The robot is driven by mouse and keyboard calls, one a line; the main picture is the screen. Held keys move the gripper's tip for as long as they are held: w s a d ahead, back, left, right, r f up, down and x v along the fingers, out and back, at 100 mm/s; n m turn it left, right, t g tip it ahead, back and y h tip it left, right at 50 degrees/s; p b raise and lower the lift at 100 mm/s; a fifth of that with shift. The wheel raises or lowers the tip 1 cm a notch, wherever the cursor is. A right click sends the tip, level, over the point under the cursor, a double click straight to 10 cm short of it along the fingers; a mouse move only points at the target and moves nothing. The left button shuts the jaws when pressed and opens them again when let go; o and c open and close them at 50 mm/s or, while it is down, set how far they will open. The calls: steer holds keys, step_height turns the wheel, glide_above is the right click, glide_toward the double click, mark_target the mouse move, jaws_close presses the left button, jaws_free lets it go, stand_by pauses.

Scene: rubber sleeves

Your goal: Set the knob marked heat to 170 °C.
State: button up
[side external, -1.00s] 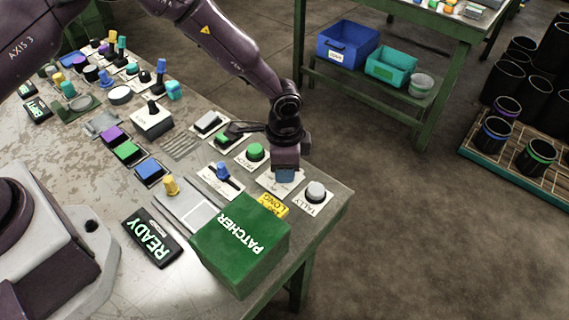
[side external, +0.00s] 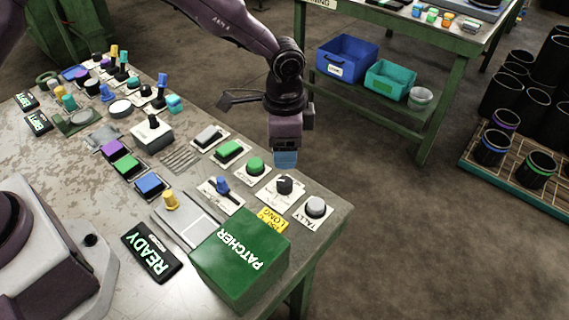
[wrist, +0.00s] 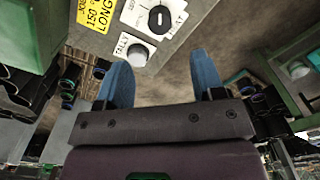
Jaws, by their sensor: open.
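A black round knob (side external: 284,184) with a pale pointer line sits on a white plate near the bench's right edge. It also shows in the wrist view (wrist: 159,20), where its pointer line runs roughly up and down.
The grey TALLY button (side external: 316,207) is beside the knob. A yellow tag (side external: 271,220) and the green PATCHER box (side external: 240,258) stand nearer the camera. A green button (side external: 254,165) and a blue lever (side external: 222,185) are also close. Open floor lies beyond the bench edge.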

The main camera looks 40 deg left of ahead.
steer(key=shift+r, duration=1.5)
